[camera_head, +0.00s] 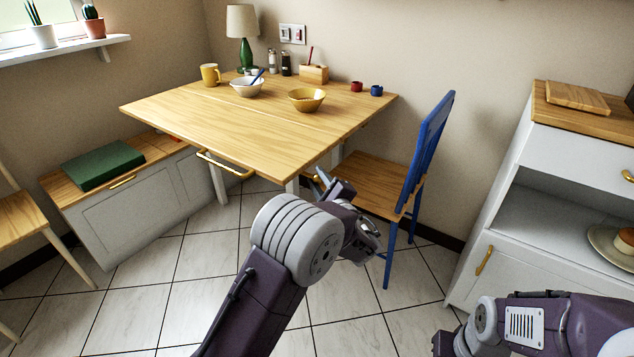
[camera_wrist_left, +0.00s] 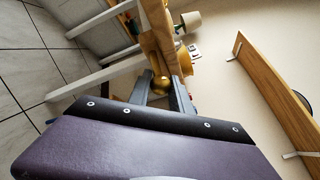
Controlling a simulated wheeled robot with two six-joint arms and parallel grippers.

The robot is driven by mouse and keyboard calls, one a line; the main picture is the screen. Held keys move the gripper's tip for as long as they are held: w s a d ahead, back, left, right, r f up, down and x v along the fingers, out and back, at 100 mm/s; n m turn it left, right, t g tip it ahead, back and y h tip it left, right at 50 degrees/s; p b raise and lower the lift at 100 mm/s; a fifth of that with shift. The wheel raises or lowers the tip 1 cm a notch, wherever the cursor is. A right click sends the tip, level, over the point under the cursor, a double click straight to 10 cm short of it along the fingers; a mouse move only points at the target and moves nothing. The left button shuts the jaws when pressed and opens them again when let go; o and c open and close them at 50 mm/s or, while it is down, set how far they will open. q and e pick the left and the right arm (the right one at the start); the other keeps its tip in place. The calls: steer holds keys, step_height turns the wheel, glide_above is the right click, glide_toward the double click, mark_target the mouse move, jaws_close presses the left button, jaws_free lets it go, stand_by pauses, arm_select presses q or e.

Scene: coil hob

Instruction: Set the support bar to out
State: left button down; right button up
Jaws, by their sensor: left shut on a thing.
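The wooden drop-leaf table (camera_head: 230,115) stands against the wall in the head view. A brass bar handle (camera_head: 225,167) hangs at its front left edge. My left gripper (camera_head: 321,180) is at the table's near right side, below the top's edge. In the left wrist view its two dark fingers (camera_wrist_left: 161,92) are shut on a round brass knob (camera_wrist_left: 160,84). A light wooden piece (camera_wrist_left: 158,45) runs away behind the knob; I cannot tell whether it is the support bar or the table's edge.
A blue-backed chair (camera_head: 428,145) stands close to the right of my left gripper. Bowls (camera_head: 307,99), a mug (camera_head: 210,75) and a lamp (camera_head: 243,25) are on the table. A storage bench (camera_head: 135,210) is at left, a white cabinet (camera_head: 525,270) at right. Tiled floor is clear in front.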

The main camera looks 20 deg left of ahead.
arm_select(q)
steer(key=shift+s+a+f, duration=0.1)
steer(key=shift+s+f, duration=0.05)
steer(key=shift+f, duration=0.05)
steer(key=c, duration=1.3)
jaws_free()
steer(key=shift+c, duration=0.2)
steer(key=shift+o, duration=0.9)
steer(key=shift+s+r, duration=0.1)
steer(key=shift+r, duration=0.05)
steer(key=shift+s+d+r, duration=0.1)
steer(key=shift+s+d, duration=0.15)
steer(key=p+v, duration=0.3)
steer(key=v, duration=0.5)
steer(key=shift+s, duration=0.15)
